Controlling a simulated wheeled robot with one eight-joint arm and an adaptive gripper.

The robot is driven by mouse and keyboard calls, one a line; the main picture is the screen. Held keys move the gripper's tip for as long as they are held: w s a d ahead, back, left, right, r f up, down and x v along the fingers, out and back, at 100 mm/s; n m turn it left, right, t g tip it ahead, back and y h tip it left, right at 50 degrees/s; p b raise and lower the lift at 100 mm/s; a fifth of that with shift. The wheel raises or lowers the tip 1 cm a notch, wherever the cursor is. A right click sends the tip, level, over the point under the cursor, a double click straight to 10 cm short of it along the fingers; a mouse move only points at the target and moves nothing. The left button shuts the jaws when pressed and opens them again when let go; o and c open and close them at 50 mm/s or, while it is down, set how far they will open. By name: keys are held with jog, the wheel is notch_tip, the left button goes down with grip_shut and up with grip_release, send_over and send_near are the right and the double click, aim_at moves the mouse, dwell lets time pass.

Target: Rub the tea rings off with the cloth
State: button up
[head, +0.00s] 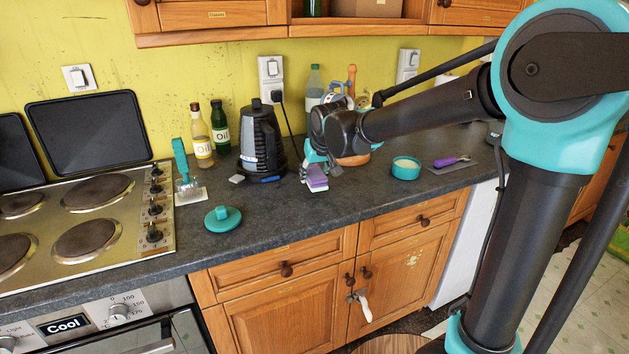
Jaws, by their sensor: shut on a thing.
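My gripper (318,169) is low over the dark worktop (300,222), to the right of the black kettle. Its teal fingers are shut on a small purple block-like thing (317,183) with a paler lower part, at or just above the worktop. I cannot tell whether this is the cloth folded up or a sponge. A white cloth-like thing (363,306) hangs at a cupboard handle below the worktop. I cannot make out any tea rings; the worktop is speckled, and my arm hides part of it.
The black kettle (261,142) and two oil bottles (201,141) stand left of my gripper. A teal lid (222,219) lies near the hob (95,215). A teal bowl (406,168) and purple-handled tool (450,161) are to the right.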

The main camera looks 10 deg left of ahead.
jog(key=shift+r, duration=1.7)
